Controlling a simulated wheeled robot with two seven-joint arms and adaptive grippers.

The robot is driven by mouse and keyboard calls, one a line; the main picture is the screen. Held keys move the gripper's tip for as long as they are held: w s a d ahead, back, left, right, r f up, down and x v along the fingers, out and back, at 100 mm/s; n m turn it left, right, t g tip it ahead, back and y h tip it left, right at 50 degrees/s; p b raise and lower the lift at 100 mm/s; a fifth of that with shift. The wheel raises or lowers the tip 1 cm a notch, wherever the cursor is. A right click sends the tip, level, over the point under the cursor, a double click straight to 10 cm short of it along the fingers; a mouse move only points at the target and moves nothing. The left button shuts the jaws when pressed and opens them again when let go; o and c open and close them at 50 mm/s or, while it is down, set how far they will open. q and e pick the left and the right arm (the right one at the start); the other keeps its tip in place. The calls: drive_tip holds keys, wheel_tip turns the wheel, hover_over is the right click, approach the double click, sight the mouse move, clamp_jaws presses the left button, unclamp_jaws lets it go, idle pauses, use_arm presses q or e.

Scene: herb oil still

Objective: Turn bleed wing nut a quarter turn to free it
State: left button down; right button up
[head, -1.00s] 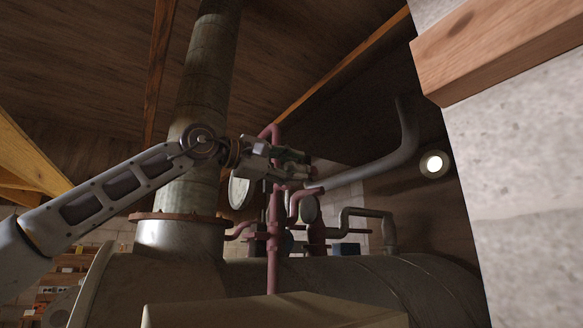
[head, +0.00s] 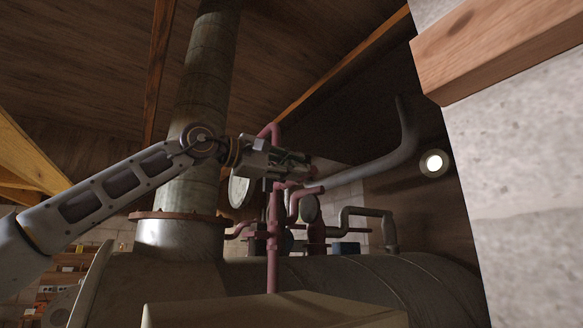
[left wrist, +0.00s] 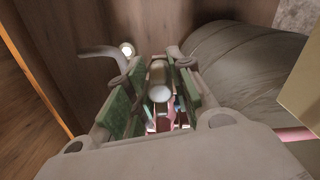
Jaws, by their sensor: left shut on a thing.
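My left gripper (head: 292,164) is at the top of the maroon pipework (head: 273,240) in the head view. In the left wrist view its green-padded fingers (left wrist: 157,95) stand on either side of a small tan piece with a pale rounded end (left wrist: 160,93), which I take to be the bleed wing nut. The gripper is shut on it. In the head view the fingers hide the nut, and its exact angle cannot be made out. My right gripper is not in view.
A round gauge (head: 241,188) sits just behind the gripper, and another (head: 311,209) is to the right below it. The tall flue (head: 205,75) rises behind my arm. A grey bent pipe (head: 375,164) runs right. The big tank (head: 350,275) lies below.

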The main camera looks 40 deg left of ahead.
use_arm(q)
drive_tip(key=c, duration=1.3)
unclamp_jaws()
drive_tip(key=shift+s, duration=0.15)
drive_tip(key=shift+v, duration=5.85)
drive_tip(key=shift+a, duration=0.15)
